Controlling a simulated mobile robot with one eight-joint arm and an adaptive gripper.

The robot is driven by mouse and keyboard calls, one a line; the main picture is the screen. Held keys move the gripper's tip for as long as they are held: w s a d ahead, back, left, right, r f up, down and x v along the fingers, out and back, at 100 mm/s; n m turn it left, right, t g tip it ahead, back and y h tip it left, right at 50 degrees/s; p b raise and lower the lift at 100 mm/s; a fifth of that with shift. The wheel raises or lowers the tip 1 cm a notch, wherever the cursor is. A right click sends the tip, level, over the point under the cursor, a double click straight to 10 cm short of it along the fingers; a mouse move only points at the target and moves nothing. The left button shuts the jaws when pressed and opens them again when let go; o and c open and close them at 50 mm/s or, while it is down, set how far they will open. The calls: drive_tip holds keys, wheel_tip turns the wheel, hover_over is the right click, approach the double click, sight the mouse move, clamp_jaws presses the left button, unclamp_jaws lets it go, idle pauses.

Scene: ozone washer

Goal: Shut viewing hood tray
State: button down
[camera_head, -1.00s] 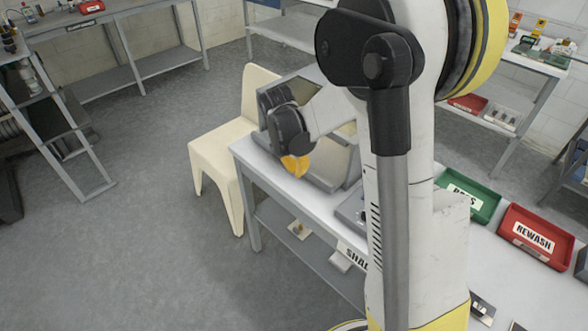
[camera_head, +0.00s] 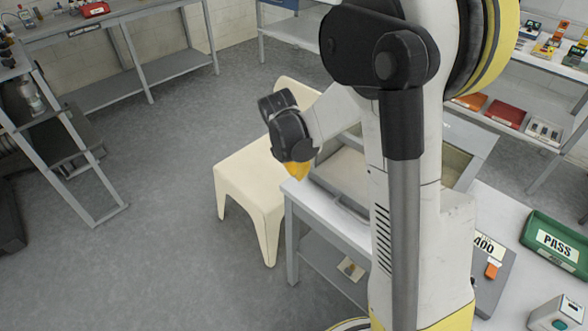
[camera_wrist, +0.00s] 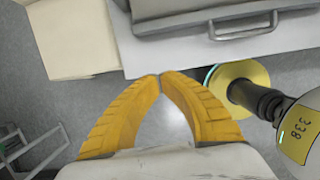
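The viewing hood (camera_head: 452,160) appears to be the grey box on the white table, partly hidden behind my arm in the head view. Its near side shows a grey-framed beige panel. In the wrist view, a grey front with a bar handle (camera_wrist: 245,27), apparently the tray's, lies at the table edge, beyond my fingertips. How far the tray is out cannot be told. My gripper (camera_head: 297,176) is over the table's left corner, beside the hood in the picture. In the wrist view, my gripper's (camera_wrist: 160,76) yellow fingertips meet with nothing between them.
A cream chair (camera_head: 252,190) stands left of the table (camera_head: 300,200), close behind my gripper in the picture. A green PASS tray (camera_head: 556,243) and a grey device (camera_head: 492,275) sit on the right. Open grey floor (camera_head: 165,240) lies left.

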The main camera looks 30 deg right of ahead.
sight(316, 175)
drive_tip(key=b+x, duration=0.3)
drive_tip(key=x, duration=0.5)
drive_tip(key=shift+s, duration=0.15)
drive_tip(key=d, duration=0.1)
drive_tip(key=w+d+b, duration=0.1)
drive_tip(key=d, duration=0.1)
drive_tip(key=shift+f, duration=0.2)
drive_tip(key=shift+w+d+r+b, duration=0.1)
drive_tip(key=shift+w+d+b, duration=0.2)
drive_tip(key=shift+d, duration=0.15)
drive_tip(key=shift+w+d, duration=0.25)
drive_tip(key=shift+d, duration=0.45)
drive_tip(key=shift+w+d, duration=0.2)
drive_tip(key=shift+d, duration=0.45)
drive_tip(key=shift+a, duration=0.1)
